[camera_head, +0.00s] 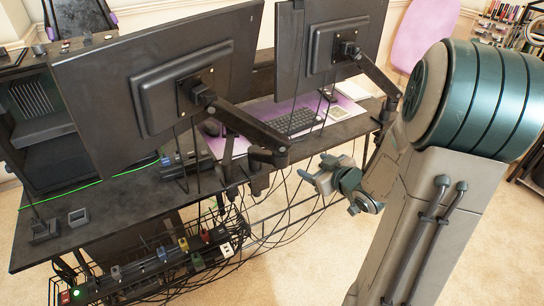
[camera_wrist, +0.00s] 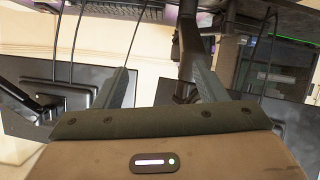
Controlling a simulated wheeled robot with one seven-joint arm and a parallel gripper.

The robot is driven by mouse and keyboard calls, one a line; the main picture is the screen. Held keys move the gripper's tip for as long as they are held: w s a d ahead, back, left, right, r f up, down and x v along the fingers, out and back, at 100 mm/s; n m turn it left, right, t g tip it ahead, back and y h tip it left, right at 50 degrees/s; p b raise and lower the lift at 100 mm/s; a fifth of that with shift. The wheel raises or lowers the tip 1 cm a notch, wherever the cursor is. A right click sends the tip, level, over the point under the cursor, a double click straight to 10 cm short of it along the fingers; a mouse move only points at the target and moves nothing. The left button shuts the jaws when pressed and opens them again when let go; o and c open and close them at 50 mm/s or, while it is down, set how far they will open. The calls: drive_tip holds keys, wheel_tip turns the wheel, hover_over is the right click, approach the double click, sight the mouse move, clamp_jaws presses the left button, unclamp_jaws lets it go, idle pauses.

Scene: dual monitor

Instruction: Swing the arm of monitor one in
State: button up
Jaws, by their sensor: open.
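Two black monitors show from behind in the head view: a left one (camera_head: 110,95) and a right one (camera_head: 290,60). I cannot tell which is monitor one. The left monitor's arm (camera_head: 245,122) runs from its back plate down right to a joint at the desk's near edge. The right monitor's arm (camera_head: 378,72) slants down right from its plate. My gripper (camera_head: 317,171) is open, right of the left arm's joint, with a gap seeming to separate them. In the wrist view its fingers (camera_wrist: 163,80) are spread, and a dark arm post (camera_wrist: 188,45) shows beyond, near the right finger.
The dark desk (camera_head: 120,205) holds a keyboard (camera_head: 290,122) and a purple mat. Cables and a wire tray with plugs (camera_head: 165,262) hang under its near edge. A computer case (camera_head: 45,110) stands at left. Carpet (camera_head: 300,260) in front is clear.

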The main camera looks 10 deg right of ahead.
sight(275, 155)
drive_tip(key=w+a+y, duration=0.2)
drive_tip(key=a, duration=0.1)
drive_tip(key=w+a+f+t+y, duration=0.1)
drive_tip(key=w+a+y, duration=0.1)
drive_tip(key=w+a, duration=0.1)
drive_tip(key=w+a+t+y+b, duration=0.1)
drive_tip(key=w+a, duration=0.2)
drive_tip(key=shift+w+a+f+n+y, duration=0.2)
drive_tip(key=shift+w+n+y, duration=0.1)
drive_tip(key=shift+y, duration=0.1)
drive_tip(key=shift+c, duration=0.4)
drive_tip(key=c, duration=1.2)
drive_tip(key=shift+a, duration=0.1)
